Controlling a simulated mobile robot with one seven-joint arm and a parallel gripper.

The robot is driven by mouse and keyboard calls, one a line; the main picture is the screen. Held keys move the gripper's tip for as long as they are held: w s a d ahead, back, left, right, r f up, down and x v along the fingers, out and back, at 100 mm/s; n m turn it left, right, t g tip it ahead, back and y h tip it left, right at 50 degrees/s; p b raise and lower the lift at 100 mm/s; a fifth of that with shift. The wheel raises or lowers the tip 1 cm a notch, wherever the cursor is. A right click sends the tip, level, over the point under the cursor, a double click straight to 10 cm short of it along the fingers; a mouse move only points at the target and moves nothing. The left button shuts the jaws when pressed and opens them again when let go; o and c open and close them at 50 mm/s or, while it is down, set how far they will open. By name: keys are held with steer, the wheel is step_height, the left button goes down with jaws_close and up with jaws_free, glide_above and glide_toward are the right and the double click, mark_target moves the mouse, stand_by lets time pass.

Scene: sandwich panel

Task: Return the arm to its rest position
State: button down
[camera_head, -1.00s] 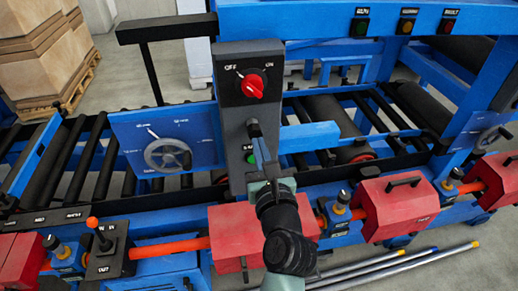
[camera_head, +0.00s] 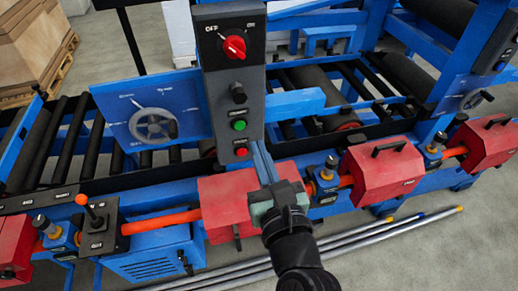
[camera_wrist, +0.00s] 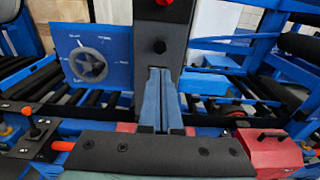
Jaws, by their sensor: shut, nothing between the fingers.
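My gripper (camera_head: 262,158) is shut and empty, with its two blue fingers together. In the head view it points up and away, in front of the lower part of the grey control post (camera_head: 221,95) and over a red box (camera_head: 222,207). The wrist view shows the closed fingers (camera_wrist: 157,98) in the middle, against the dark post (camera_wrist: 160,45). I cannot tell the exact gap between fingertips and post. My dark arm reaches up from the bottom edge of the head view.
The post carries a red OFF/ON knob (camera_head: 233,48), a black knob, a green button (camera_head: 239,124) and a red button. A handwheel panel (camera_head: 150,115) is to its left. An orange-tipped lever (camera_head: 90,211) and red boxes line the front rail. Pipes (camera_head: 370,241) lie on the floor.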

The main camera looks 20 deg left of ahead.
steer(key=shift+s+r, duration=0.1)
steer(key=shift+s, duration=0.1)
steer(key=w+d+r+n+t+h+b, duration=0.1)
steer(key=d+r+n+t+h, duration=0.15)
steer(key=r+n, duration=0.65)
steer(key=w+d+r+n+t+h, duration=0.1)
steer(key=w+d+r+n+t, duration=0.2)
steer(key=r+n, duration=0.6)
steer(key=s+d+r+n+t+h, duration=0.2)
steer(key=s+r+n, duration=0.1)
steer(key=r, duration=0.3)
steer(key=s+d+r+n+t+h+b, duration=0.1)
steer(key=s+d+r+n+t+h, duration=0.1)
steer(key=r, duration=0.5)
steer(key=s+d+r+n+t+h, duration=0.2)
steer(key=s+r+n+t, duration=0.1)
steer(key=s+r+n, duration=0.2)
steer(key=shift+s+d+r+n, duration=0.15)
steer(key=shift+s+r+n, duration=0.1)
steer(key=shift+r+n, duration=0.5)
steer(key=shift+r, duration=0.15)
